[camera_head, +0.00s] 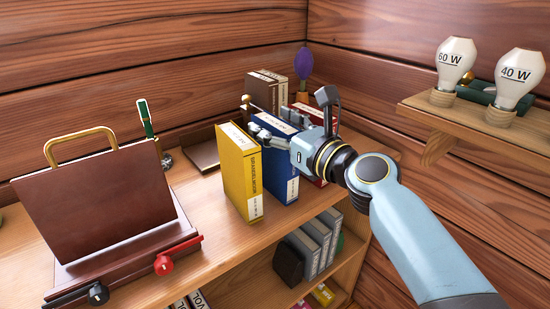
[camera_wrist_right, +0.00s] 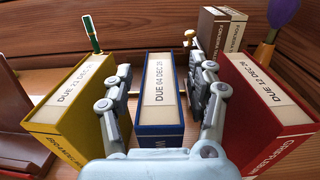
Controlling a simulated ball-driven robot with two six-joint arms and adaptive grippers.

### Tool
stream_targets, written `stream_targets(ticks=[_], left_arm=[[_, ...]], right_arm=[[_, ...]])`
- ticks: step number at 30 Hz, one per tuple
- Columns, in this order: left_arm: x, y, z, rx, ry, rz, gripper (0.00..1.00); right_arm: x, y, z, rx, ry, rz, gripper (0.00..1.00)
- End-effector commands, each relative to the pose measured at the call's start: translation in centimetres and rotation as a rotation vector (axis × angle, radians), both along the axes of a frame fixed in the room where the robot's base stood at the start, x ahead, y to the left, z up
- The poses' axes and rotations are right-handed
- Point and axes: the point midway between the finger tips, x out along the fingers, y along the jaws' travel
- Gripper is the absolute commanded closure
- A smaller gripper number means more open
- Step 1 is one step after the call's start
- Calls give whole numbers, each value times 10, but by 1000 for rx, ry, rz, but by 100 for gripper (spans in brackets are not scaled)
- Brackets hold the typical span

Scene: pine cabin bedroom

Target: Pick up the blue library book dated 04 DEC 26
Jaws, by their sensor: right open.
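The blue book (camera_head: 278,178) stands upright on the desk between a yellow book (camera_head: 239,170) and a red book (camera_head: 306,112). In the right wrist view the blue book (camera_wrist_right: 158,128) has a white top strip reading DUE 04 DEC 26. My right gripper (camera_head: 264,130) is open at the blue book's top. In the right wrist view the gripper (camera_wrist_right: 167,72) has one finger in the gap on each side of the book; I cannot tell whether they touch it. The red book's strip (camera_wrist_right: 266,82) reads DUE 12 DEC 26. My left gripper is not in view.
Brown books (camera_head: 266,88) and a purple-topped object (camera_head: 303,63) stand behind. A brown case-like stand (camera_head: 100,200) is at the left. A wall shelf (camera_head: 480,125) with two bulbs is at the right. Grey volumes (camera_head: 318,240) stand on the shelf below.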

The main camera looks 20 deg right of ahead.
Motion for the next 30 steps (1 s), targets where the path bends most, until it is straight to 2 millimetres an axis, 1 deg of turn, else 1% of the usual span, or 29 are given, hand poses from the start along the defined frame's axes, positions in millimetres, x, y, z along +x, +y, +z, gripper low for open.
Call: stream_targets(ticks=[3, 16, 27, 30], left_arm=[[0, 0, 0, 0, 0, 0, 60], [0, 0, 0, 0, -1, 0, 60], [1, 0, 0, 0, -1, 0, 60], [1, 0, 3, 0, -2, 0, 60]], right_arm=[[0, 0, 0, 0, 0, 0, 44], [-1, 0, 0, 0, 0, 0, 100], [-1, 0, 1, -1, -1, 0, 100], [-1, 0, 5, -1, -3, -1, 100]])
